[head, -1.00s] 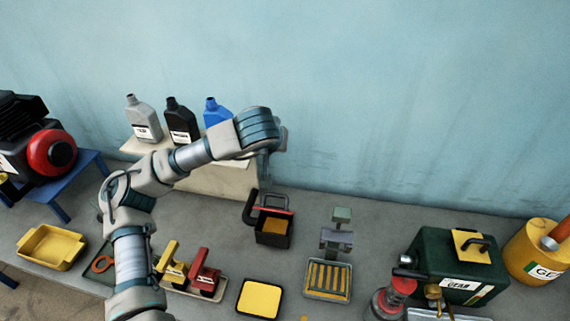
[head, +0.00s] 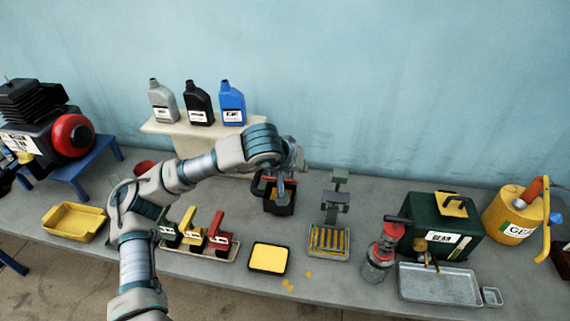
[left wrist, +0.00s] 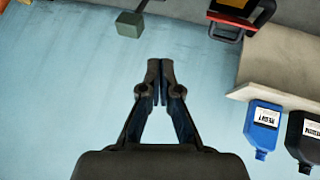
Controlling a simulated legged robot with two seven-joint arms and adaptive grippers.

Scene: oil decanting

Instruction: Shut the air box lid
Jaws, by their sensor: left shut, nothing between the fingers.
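The air box is a small black open-topped box (head: 279,208) with an orange-yellow inside, mid-bench in the head view. Its dark lid with a red edge (head: 260,186) stands raised at the back, partly hidden by my left gripper. My left gripper (head: 283,191) is shut and empty, overlapping the box and lid in the head view; I cannot tell whether it touches. In the left wrist view its closed fingertips (left wrist: 160,68) show against the blue wall, and the red-edged lid with its black handle (left wrist: 236,20) shows at the top right, apart from them. My right gripper is not in view.
Bottles (head: 198,104) stand on a raised shelf behind my left arm. A grey stand with a striped tray (head: 329,240) is right of the air box. A yellow pad (head: 269,258) lies in front. A green case (head: 440,222) stands further right.

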